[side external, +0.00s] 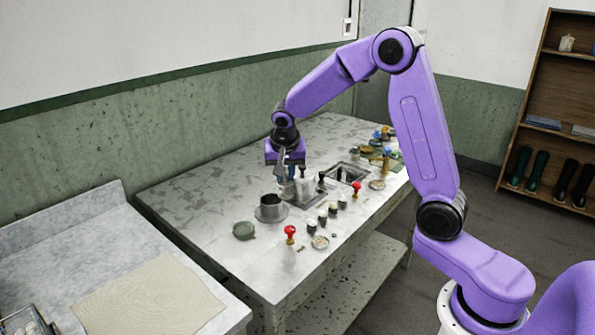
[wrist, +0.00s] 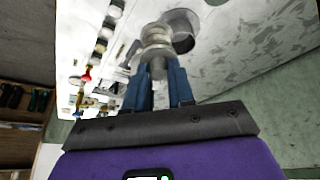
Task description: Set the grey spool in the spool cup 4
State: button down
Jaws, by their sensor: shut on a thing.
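My gripper (wrist: 158,80) has its blue fingers shut on the grey spool (wrist: 157,42), whose stacked round flanges show beyond the fingertips in the wrist view. In the side view my gripper (side external: 287,184) points down above the table, and the spool is too small and covered to make out clearly. Several small cups stand in a row along the table's front (side external: 322,216); they also show at the upper left of the wrist view (wrist: 108,24). I see no numbers, so I cannot tell which is spool cup 4. The spool is apart from this row.
A grey round pot (side external: 270,211) stands left of my gripper; its dark opening shows behind the spool in the wrist view (wrist: 184,42). A square basin (side external: 345,173) lies to the right. Red-handled tools (side external: 290,231) stand near the front edge. The table's back left (side external: 200,190) is clear.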

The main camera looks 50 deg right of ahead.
jog(key=w+a+f, duration=0.7)
jog(key=w+f, duration=0.2)
jog(key=w, duration=0.1)
jog(key=shift+a+f, duration=0.35)
jog(key=shift+a, duration=0.05)
jog(key=shift+s+f, duration=0.1)
jog(key=shift+f, duration=1.3)
dwell(2.7)
jog(key=shift+c, duration=2.1)
grip_release()
notch_tip(320, 180, up, 7)
